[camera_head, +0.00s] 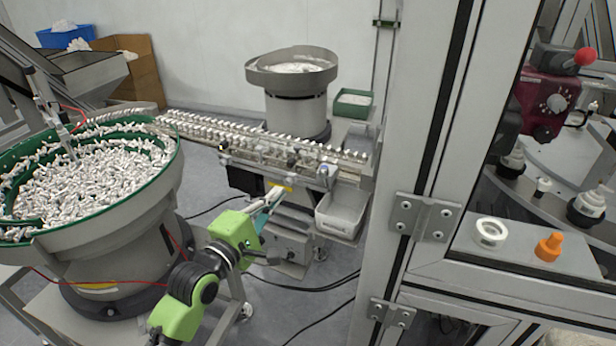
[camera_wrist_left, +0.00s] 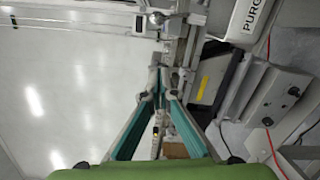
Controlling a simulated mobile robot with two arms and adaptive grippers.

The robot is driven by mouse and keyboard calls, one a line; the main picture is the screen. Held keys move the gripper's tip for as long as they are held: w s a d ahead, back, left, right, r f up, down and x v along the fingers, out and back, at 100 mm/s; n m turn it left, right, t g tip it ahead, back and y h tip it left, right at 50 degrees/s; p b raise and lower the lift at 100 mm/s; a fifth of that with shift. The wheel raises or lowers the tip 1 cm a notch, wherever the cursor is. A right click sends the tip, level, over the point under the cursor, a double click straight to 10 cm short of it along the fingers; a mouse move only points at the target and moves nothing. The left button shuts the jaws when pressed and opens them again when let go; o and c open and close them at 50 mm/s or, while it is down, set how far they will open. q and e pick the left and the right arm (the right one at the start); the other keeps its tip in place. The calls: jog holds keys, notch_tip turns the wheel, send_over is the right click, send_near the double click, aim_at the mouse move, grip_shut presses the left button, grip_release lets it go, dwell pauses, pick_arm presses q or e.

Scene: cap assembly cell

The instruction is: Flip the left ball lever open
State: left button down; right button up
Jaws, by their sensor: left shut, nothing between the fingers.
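My left gripper (camera_head: 274,194) reaches toward the front of the linear feeder track (camera_head: 275,150). In the left wrist view, its two teal-lined fingers (camera_wrist_left: 160,80) converge and their tips are together, with nothing between them. A small silver ball on a short metal arm (camera_wrist_left: 157,18) shows beyond the fingertips, apart from them. A small silver fitting (camera_head: 324,172) shows at the track's right front in the head view. I cannot tell for sure which is the left ball lever or how far it is turned. My right gripper is not in view.
A white bin (camera_head: 342,218) marked PURGE in the wrist view hangs right of my gripper. A full bowl feeder (camera_head: 160,200) stands to the left. A machine frame (camera_head: 415,150) rises on the right; a red-knobbed device (camera_head: 548,103) is behind it. Cables lie on the floor.

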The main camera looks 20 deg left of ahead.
pick_arm(q)
jog(key=w+d+p, duration=0.3)
jog(key=w+d, duration=0.2)
jog(key=w, duration=0.2)
jog(key=shift+w+d+r+p, duration=0.15)
jog(key=shift+w+r+p, duration=0.15)
jog(key=shift+r, duration=0.05)
